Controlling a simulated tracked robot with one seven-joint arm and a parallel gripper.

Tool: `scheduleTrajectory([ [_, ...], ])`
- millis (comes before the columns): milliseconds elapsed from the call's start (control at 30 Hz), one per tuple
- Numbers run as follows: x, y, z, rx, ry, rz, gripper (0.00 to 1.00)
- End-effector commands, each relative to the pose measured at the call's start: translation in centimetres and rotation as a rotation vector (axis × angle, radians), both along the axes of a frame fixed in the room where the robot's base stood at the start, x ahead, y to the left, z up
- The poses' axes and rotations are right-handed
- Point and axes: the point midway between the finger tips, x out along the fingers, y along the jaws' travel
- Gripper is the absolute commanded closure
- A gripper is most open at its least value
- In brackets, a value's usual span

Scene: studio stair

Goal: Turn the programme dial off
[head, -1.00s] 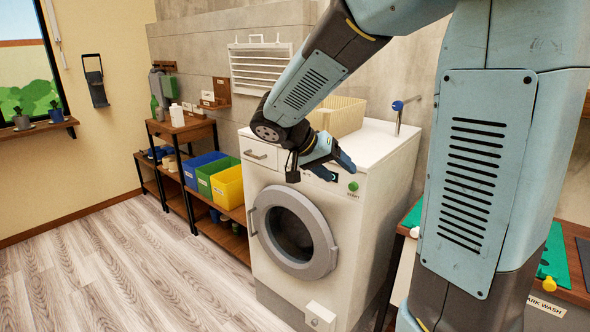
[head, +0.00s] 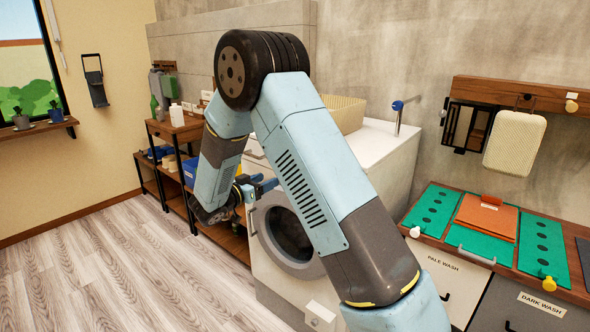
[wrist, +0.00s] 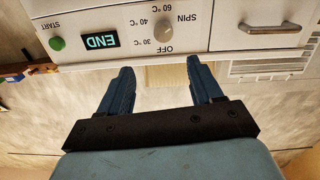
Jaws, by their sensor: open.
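The programme dial (wrist: 164,29) is a small grey-beige knob on the white panel of the washing machine (head: 390,180). The wrist view shows it upside down, with OFF, 30, 40, 60 °C and SPIN labels around it. I cannot clearly tell where its pointer stands. My gripper (wrist: 160,72) is open and empty, its two blue fingers apart and pointing at the panel, with the dial between their lines but not touched. In the head view my gripper (head: 262,185) is in front of the machine, and my arm hides the dial.
A lit END display (wrist: 99,40) and a green START button (wrist: 58,44) are on the panel. A drawer handle (wrist: 270,27) is on the dial's other side. The round door (head: 262,222) is below. A shelf (head: 175,190) stands left; floor in front is clear.

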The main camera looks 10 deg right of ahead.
Motion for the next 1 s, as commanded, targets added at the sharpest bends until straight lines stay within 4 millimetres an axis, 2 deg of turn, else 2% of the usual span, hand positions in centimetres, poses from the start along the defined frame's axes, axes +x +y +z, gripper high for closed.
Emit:
scheduleTrajectory([
  [133, 0.6, 0.3, -0.5, 0.0, -0.025, 0.018, 0.35],
  [267, 1.3, -0.7, -0.5, 0.0, -0.026, 0.017, 0.35],
  [800, 6.6, -8.2, -0.5, -0.001, -0.023, 0.014, 0.35],
  [1000, 8.0, -10.0, -0.5, 0.001, -0.023, 0.015, 0.35],
])
